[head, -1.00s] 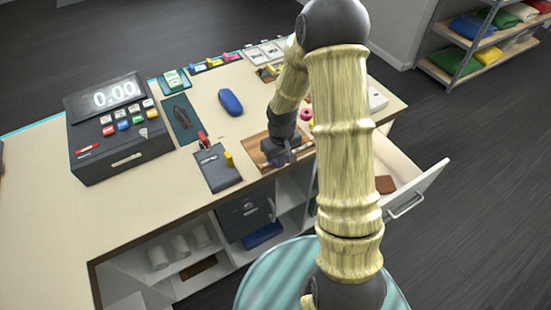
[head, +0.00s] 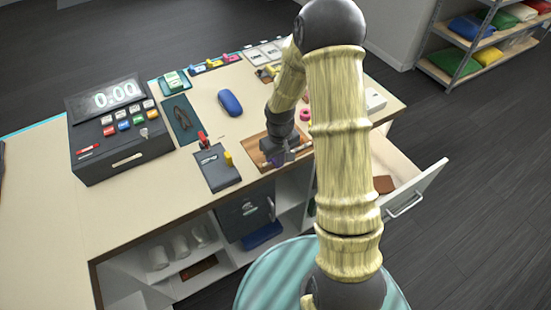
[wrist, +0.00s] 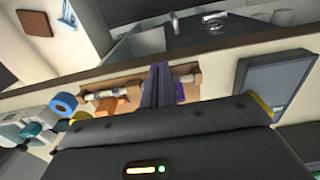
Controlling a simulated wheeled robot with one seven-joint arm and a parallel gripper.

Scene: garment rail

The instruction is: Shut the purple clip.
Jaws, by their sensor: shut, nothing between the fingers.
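The purple clip (wrist: 180,92) shows only in part in the wrist view, as a small purple piece just right of my fingers, over the wooden board (wrist: 192,72). Whether the clip is open or shut cannot be told. My gripper (wrist: 157,72) is shut and empty, its two fingers side by side over the board. In the head view my gripper (head: 278,158) is low over the front part of the wooden board (head: 252,148), and my arm hides much of the right side. Whether the fingers touch the clip is unclear.
A dark pad (head: 217,168) with red and yellow items lies left of the board. A cash register (head: 120,130) stands farther left, and a blue case (head: 230,102) lies behind. An open drawer (head: 410,195) juts out at the right. The counter's front left is clear.

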